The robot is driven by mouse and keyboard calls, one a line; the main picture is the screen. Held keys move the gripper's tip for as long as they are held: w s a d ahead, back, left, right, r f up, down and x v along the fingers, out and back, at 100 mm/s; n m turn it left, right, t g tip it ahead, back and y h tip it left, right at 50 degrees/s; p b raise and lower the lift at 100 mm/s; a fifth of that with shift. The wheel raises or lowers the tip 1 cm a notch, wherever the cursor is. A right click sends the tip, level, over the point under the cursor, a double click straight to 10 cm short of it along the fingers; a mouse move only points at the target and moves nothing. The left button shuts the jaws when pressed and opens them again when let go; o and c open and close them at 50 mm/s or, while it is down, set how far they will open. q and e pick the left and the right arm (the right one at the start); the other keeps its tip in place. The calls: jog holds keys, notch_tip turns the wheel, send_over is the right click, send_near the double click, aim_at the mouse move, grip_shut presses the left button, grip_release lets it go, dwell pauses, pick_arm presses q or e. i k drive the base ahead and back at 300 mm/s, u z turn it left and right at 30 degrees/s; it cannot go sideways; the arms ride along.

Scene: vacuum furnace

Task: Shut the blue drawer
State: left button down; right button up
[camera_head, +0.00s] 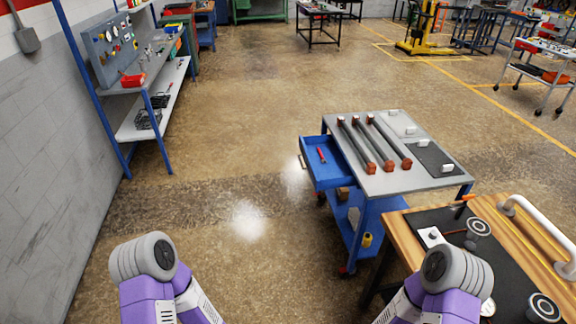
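The blue drawer (328,176) sticks out open from the left side of a blue cart with a grey top (376,184). A small red-handled tool lies inside the drawer. A small handle (301,162) shows on the drawer's left front. Parts of my two purple and grey arms show at the bottom left and bottom right, well apart from the drawer. Neither of my grippers is in view.
Several long bars with red-brown ends (357,146) lie on the cart top. A wooden workbench (398,234) with gauges and a white curved handle stands at the lower right. Blue shelving (153,134) stands along the left wall. The floor left of the drawer is clear.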

aim_at(336, 174)
jog(key=u, duration=0.55)
jog(key=i, duration=1.3)
jog(key=z, duration=0.7)
jog(key=i, duration=1)
jog(key=z, duration=1.05)
